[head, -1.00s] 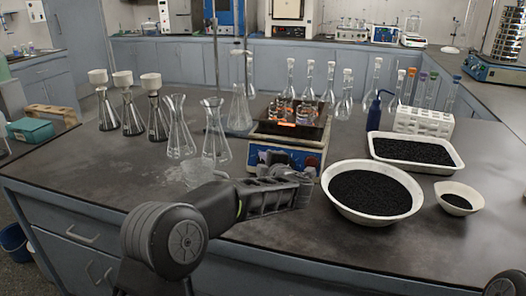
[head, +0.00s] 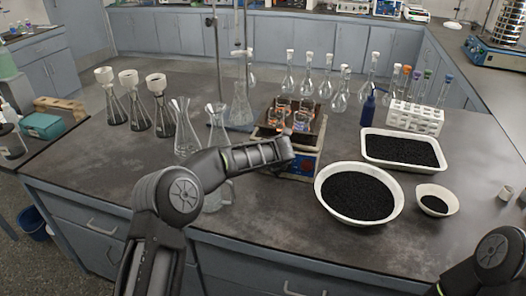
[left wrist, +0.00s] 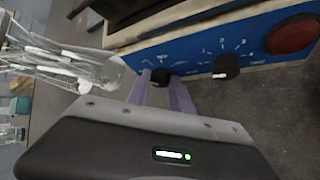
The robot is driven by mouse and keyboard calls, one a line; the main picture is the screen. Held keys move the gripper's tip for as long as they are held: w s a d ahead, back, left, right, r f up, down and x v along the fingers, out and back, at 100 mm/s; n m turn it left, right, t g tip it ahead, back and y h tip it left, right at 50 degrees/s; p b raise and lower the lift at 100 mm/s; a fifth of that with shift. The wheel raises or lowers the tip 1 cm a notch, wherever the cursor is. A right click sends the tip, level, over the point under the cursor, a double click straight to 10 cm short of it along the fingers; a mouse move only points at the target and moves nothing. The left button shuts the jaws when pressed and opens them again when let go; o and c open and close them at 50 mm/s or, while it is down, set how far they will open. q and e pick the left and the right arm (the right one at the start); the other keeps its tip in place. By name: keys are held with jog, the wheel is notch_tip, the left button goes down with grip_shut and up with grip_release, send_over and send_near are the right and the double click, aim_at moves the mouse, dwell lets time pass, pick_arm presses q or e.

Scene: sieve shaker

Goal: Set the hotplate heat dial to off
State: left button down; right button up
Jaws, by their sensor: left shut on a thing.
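The hotplate (head: 305,165) stands at the middle of the bench, its blue front panel partly hidden by my left arm in the head view. The left wrist view shows the panel (left wrist: 190,50) close up, with two black dials and a red round part (left wrist: 292,35). My left gripper (left wrist: 160,80) is shut on the left-hand dial (left wrist: 160,75), one finger on each side. The other dial (left wrist: 226,66), with a white mark, is free to its right. The panel lettering is too small to read. In the head view, my left gripper (head: 285,150) is at the panel; my right gripper is out of view.
Beakers (head: 305,118) stand on the hotplate's top. Conical flasks (head: 187,128) stand to its left. A large bowl of black granules (head: 358,193) is close on its right, with a white tray (head: 402,162) behind.

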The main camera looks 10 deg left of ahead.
pick_arm(q)
jog(key=n+p, duration=0.1)
jog(key=h+p, duration=0.1)
jog(key=p, duration=0.1)
jog(key=shift+a+r+n+g, duration=0.2)
jog(key=shift+n+g, duration=0.1)
jog(key=shift+n, duration=0.1)
jog(key=shift+f+h, duration=0.1)
jog(key=shift+h, duration=0.2)
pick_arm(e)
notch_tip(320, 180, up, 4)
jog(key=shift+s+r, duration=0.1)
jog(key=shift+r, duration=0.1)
pick_arm(q)
jog(key=c, duration=1.1)
grip_release()
jog(key=shift+c, duration=0.2)
jog(key=v, duration=0.7)
jog(key=shift+s+r+b, duration=0.15)
jog(key=shift+r+b, duration=0.2)
jog(key=shift+b, duration=0.05)
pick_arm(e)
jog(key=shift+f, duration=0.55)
